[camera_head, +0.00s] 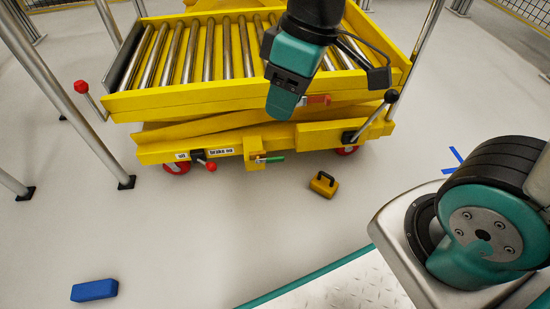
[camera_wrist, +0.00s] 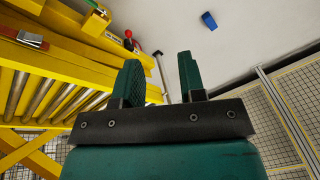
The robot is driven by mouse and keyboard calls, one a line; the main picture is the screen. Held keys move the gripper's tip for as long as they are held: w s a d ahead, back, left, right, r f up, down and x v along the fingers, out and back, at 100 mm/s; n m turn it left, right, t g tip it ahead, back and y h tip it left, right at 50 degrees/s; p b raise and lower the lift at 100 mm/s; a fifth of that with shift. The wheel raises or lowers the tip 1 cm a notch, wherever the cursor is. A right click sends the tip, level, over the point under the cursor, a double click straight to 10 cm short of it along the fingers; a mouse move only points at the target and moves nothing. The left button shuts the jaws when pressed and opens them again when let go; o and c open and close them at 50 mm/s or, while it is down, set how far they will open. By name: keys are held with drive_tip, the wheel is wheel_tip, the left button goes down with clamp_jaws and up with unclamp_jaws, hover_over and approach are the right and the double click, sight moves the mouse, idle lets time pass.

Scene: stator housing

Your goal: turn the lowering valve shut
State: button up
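My gripper (camera_head: 284,103) hangs at the front edge of the yellow roller lift table, pointing down. In the wrist view its two teal fingers (camera_wrist: 160,70) stand apart with nothing between them. A red handle (camera_head: 319,99) is on the table's front, just right of my gripper; a red handle with a silver part (camera_wrist: 32,39) shows at upper left in the wrist view. A green handle (camera_head: 271,159) sits on a yellow block on the lower frame, also seen in the wrist view (camera_wrist: 98,9). No valve label is readable, so I cannot tell which handle is the lowering valve.
A red-knobbed brake lever (camera_head: 211,166) is beside the "brake on" label. A black-knobbed lever (camera_head: 390,97) is at right, a red-knobbed lever (camera_head: 82,87) at left. A yellow case (camera_head: 323,185) and a blue block (camera_head: 94,290) lie on the open floor.

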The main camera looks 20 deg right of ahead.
drive_tip(key=w+d+f+n+h, duration=0.2)
drive_tip(key=w+f+n, duration=0.1)
drive_tip(key=w+f, duration=0.45)
drive_tip(key=n+h+b, duration=0.1)
drive_tip(key=n+b, duration=0.1)
drive_tip(key=n, duration=0.1)
approach(276, 158)
wheel_tip(276, 158, down, 9)
drive_tip(key=b, duration=1.1)
drive_tip(key=shift+w+a+f, duration=0.1)
drive_tip(key=shift+w+f, duration=0.05)
clamp_jaws()
